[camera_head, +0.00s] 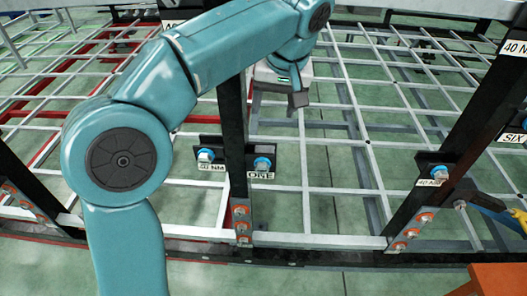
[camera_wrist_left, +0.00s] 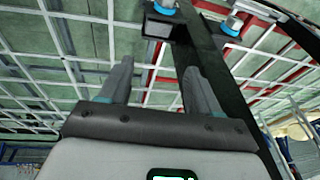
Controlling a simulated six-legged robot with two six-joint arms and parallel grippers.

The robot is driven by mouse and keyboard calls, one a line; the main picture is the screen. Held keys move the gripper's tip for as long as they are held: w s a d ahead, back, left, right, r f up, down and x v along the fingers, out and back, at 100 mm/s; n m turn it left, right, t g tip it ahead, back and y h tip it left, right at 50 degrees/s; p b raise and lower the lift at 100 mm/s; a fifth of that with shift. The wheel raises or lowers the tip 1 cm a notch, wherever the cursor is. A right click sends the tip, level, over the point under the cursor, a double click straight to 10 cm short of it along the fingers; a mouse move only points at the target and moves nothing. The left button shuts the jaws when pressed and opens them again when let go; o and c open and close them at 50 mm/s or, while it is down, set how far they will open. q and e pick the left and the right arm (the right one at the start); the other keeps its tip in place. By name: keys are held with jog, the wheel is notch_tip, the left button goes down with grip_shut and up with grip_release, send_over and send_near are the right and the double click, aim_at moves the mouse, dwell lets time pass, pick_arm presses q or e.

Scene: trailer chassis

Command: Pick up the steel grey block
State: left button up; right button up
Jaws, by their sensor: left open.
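My left arm reaches in from the left and over the frame. My left gripper (camera_head: 297,98) hangs over the grid just right of the middle black upright, seen small and partly edge-on. In the left wrist view the two grey fingers of this gripper (camera_wrist_left: 156,76) stand apart with nothing between them. I cannot make out a steel grey block for certain in either view. My arm hides part of the frame behind it. My right gripper is not in view.
A black upright (camera_head: 233,125) carries a bracket with blue-capped bolts (camera_head: 262,164) close to my left gripper. Another black beam (camera_head: 462,120) slants at the right. A blue and yellow item (camera_head: 497,213) and an orange surface (camera_head: 500,281) are at the right edge.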

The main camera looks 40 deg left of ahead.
pick_arm(q)
send_over(266, 150)
jog(key=d, duration=0.1)
jog(key=f, duration=0.9)
jog(key=shift+s+f+b, duration=0.25)
jog(key=shift+f+b, duration=0.05)
jog(key=shift+s+d+f, duration=0.1)
jog(key=shift+d+f, duration=0.05)
jog(key=shift+f, duration=0.25)
jog(key=p+x, duration=0.1)
jog(key=x, duration=0.3)
jog(key=shift+f, duration=0.45)
jog(key=shift+c, duration=0.3)
jog(key=c, duration=0.7)
